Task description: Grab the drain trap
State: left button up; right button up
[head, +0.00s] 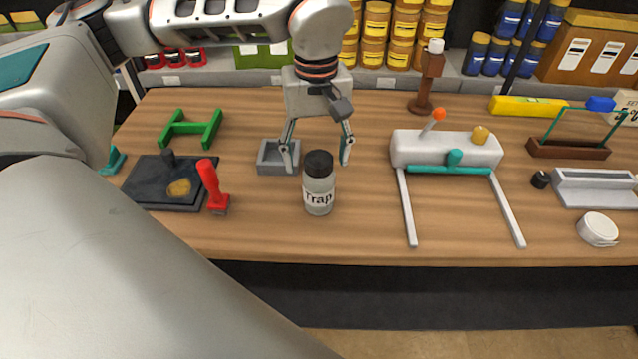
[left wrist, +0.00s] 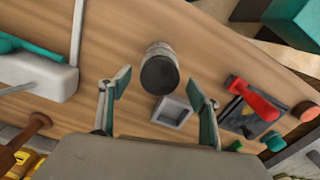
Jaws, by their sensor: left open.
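The drain trap (head: 319,187) is a clear jar with a black lid and a "Trap" label. It stands upright on the wooden table near the middle of the head view. My left gripper (head: 317,158) is open above and just behind it, fingers pointing down, with nothing in its grasp. In the left wrist view the trap (left wrist: 159,70) shows lid first, beyond the fingertips of the open left gripper (left wrist: 160,88) and roughly midway between them. My right gripper does not show.
A grey square holder (head: 279,169) sits left of the trap. A red-handled tool (head: 211,184) and a dark tray (head: 143,190) lie farther left. A white pump with teal parts (head: 446,150) stands to the right. The table (head: 340,235) in front of the trap is bare.

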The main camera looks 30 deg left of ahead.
aim_at(319, 178)
pick_arm(q)
jog(key=f, duration=0.4)
jog(key=shift+s+d+f, duration=0.15)
jog(key=shift+s+d, duration=0.15)
jog(key=shift+d, duration=0.05)
jog(key=shift+f, duration=0.55)
jog(key=c, duration=1.3)
